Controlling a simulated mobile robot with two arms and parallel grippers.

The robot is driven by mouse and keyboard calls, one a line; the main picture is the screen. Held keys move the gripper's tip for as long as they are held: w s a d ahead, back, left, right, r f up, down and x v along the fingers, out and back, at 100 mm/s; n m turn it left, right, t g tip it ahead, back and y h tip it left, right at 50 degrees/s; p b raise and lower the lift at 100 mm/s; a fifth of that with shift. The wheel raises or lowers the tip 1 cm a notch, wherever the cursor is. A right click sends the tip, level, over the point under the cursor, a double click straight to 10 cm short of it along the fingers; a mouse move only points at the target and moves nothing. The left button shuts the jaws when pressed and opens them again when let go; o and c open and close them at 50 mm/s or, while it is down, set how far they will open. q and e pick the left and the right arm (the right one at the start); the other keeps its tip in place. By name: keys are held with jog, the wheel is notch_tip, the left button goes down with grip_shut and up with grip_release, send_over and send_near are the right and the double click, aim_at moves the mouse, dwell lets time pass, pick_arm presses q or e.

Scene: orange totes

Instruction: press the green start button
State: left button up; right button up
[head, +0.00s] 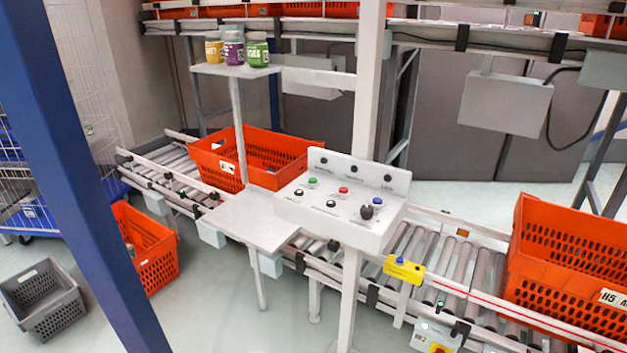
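A white control box (322,213) with a sloped face stands on a pale post above the roller conveyor, near the middle of the head view. A green button (313,181) sits in the upper left of its face. A red button (343,190) is to its right. Black buttons and a larger black knob (366,212) are also on the face. The labels are too small to read. A small green button or light (440,304) shows lower down, by the conveyor's front edge. Neither of my grippers is in view.
A pale post (369,80) rises behind the box. Orange totes stand on the conveyor left (215,165) and right (560,290) of it. A flat grey shelf (248,220) adjoins the box's left. A blue post (75,170) crosses the left side. Jars (234,48) stand on a raised shelf.

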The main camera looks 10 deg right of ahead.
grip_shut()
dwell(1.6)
